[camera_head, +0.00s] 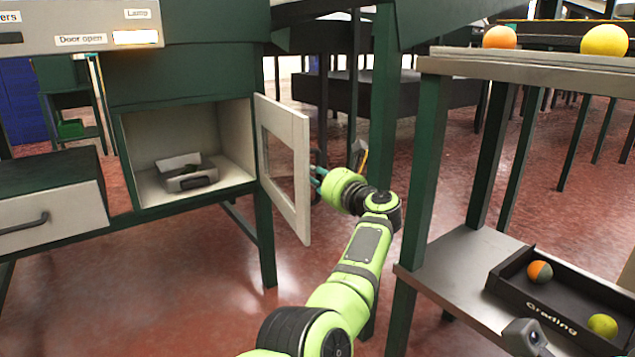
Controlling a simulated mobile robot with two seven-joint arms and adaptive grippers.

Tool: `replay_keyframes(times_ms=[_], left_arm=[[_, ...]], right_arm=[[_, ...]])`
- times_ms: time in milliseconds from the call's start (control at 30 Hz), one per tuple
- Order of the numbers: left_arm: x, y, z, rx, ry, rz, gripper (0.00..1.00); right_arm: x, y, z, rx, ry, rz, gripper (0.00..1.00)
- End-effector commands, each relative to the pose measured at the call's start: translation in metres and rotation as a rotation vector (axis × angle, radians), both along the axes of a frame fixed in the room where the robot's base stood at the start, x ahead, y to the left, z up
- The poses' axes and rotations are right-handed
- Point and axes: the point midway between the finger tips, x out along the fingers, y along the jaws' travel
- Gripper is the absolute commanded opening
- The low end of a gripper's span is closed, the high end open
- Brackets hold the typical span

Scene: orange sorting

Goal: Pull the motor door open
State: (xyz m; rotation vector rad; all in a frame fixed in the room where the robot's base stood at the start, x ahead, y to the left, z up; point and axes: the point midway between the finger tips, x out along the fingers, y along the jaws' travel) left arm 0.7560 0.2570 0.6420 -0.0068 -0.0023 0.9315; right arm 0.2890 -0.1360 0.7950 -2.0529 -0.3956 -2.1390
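The motor door (298,135) is a white framed panel with a window, hinged at the right side of a green cabinet's compartment (235,160). It stands swung well open, so the inside shows. A grey, box-like part (190,180) sits on the compartment floor. My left gripper (316,178) is at the right of the door, with its teal fingertips close to the door's outer edge. I cannot tell whether they touch the door or how far apart they are.
A panel (80,40) with a "Door open" label and lit field is above the compartment. A drawer (50,215) is at left. At right, a shelf (455,265) bears a black "Grading" tray (508,285) with fruit. Green posts stand close to my arm.

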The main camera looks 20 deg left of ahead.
Motion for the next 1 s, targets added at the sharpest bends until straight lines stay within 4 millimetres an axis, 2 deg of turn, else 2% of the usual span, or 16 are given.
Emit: replay_keyframes(times_ms=[467,500,533,867,1000], left_arm=[[-0.0004,-0.0026,-0.0005,0.003,0.002,0.003,0.0],[-0.0004,-0.0027,-0.0005,0.003,0.002,0.003,0.37],[-0.0004,-0.0027,-0.0006,0.003,0.002,0.002,0.46],[-0.0006,-0.0025,-0.0003,0.002,0.001,0.003,0.46],[-0.0043,-0.0088,-0.0007,0.003,0.0,0.002,0.46]], right_arm=[[-0.0007,0.0005,0.0018,-0.001,-0.008,0.0,0.4],[-0.0007,0.0005,0.0018,-0.001,-0.008,0.0,0.4],[-0.0007,0.0005,0.0018,-0.002,-0.008,-0.001,0.4],[-0.0005,0.0002,0.0013,0.0,-0.006,-0.001,0.4],[-0.0004,0.0002,0.0012,0.0,-0.006,-0.001,0.4]])
